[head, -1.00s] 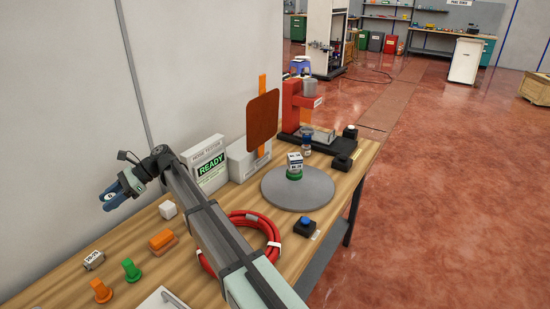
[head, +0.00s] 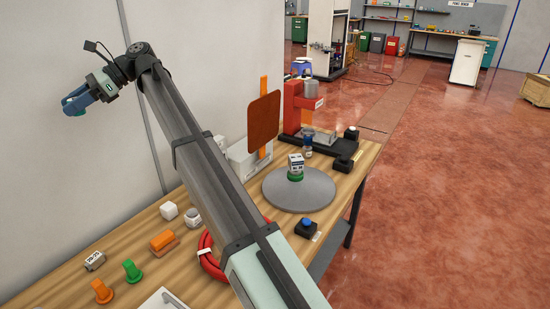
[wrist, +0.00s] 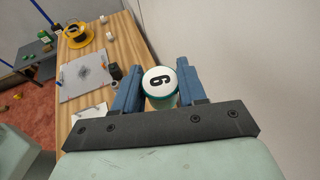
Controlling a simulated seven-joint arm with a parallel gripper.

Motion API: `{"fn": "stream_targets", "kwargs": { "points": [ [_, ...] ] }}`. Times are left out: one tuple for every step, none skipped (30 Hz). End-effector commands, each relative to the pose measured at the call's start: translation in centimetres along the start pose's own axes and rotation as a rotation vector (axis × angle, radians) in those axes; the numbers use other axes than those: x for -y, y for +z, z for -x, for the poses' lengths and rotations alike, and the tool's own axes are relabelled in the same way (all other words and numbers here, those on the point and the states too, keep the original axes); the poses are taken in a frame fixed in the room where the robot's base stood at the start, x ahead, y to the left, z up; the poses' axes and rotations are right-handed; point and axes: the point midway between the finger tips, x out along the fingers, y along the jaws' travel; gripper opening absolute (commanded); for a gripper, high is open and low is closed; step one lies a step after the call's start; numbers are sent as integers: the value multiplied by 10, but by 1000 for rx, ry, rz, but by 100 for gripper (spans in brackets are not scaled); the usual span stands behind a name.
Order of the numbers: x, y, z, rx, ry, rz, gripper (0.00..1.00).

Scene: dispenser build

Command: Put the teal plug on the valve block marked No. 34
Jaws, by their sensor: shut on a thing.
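My gripper (head: 76,102) is raised high at the left, in front of the wall, well above the bench. In the wrist view its two blue fingers (wrist: 158,88) are shut on a round plug (wrist: 160,82) with a white top, a dark character and a teal rim. A white block (head: 296,162) with dark markings sits on a green base on the grey round plate (head: 300,199). A smaller pale block (head: 94,261) with dark print lies at the bench's left. I cannot read No. 34 on either block.
Loose on the bench are an orange plug (head: 102,291), a green plug (head: 132,270), an orange block (head: 163,242) and a white cube (head: 169,210). A red hose coil (head: 207,257) lies partly behind my arm. A brown panel (head: 263,124) and red press (head: 292,105) stand behind.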

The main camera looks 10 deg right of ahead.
Motion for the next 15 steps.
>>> {"fn": "stream_targets", "kwargs": {
  "points": [
    [2, 9, 4, 0, 0, 1, 9],
    [3, 14, 6, 0, -1, 1, 9],
    [3, 21, 9, 0, -1, 1, 9],
    [4, 24, 11, 0, -3, 0, 9],
    [4, 17, 17, -3, -18, -9, 9],
    [6, 13, 24, -5, -33, -17, 9],
    [7, 10, 29, -7, -45, -23, 9],
    [9, 8, 35, -9, -58, -29, 9],
    [11, 4, 42, -12, -75, -37, 9],
    [12, 1, 48, -14, -89, -44, 9],
    [14, -2, 55, -16, -103, -51, 9],
    [16, -6, 64, -19, -124, -62, 9],
    [18, -10, 72, -21, -141, -70, 9],
    [20, -14, 80, -23, -160, -78, 9],
    [22, -19, 92, -27, -186, -91, 9]
  ]
}}
